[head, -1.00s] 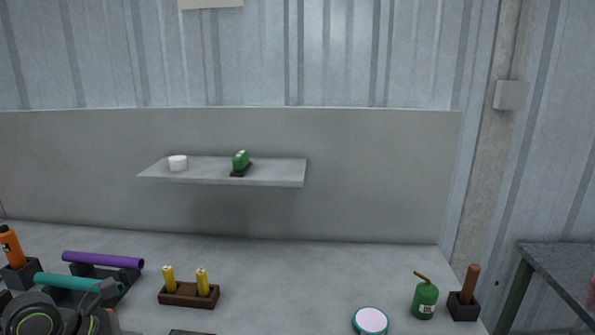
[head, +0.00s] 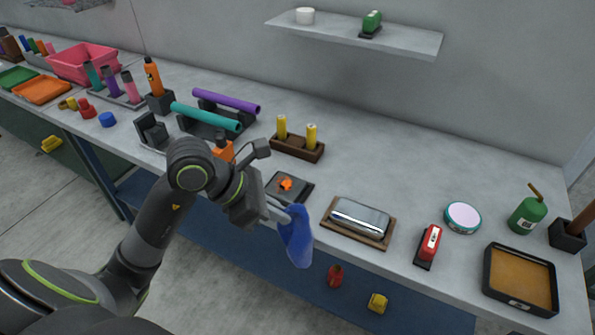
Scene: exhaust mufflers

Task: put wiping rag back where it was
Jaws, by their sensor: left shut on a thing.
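The wiping rag (head: 296,238) is a blue cloth hanging in front of the bench's front edge. My left gripper (head: 280,212) is shut on its upper part, and the rag droops below the jaws. The rag is beside a small dark tray (head: 302,196) with an orange piece on it and left of a wooden tray (head: 383,240) holding a shiny metal muffler (head: 360,216). My right gripper is out of view.
The grey bench (head: 400,150) has clear room at its middle and back. A red stapler-like tool (head: 430,243), a round tin (head: 463,216) and a black-rimmed tray (head: 519,278) stand to the right. Teal (head: 205,116) and purple tubes (head: 226,101) rest on stands at left.

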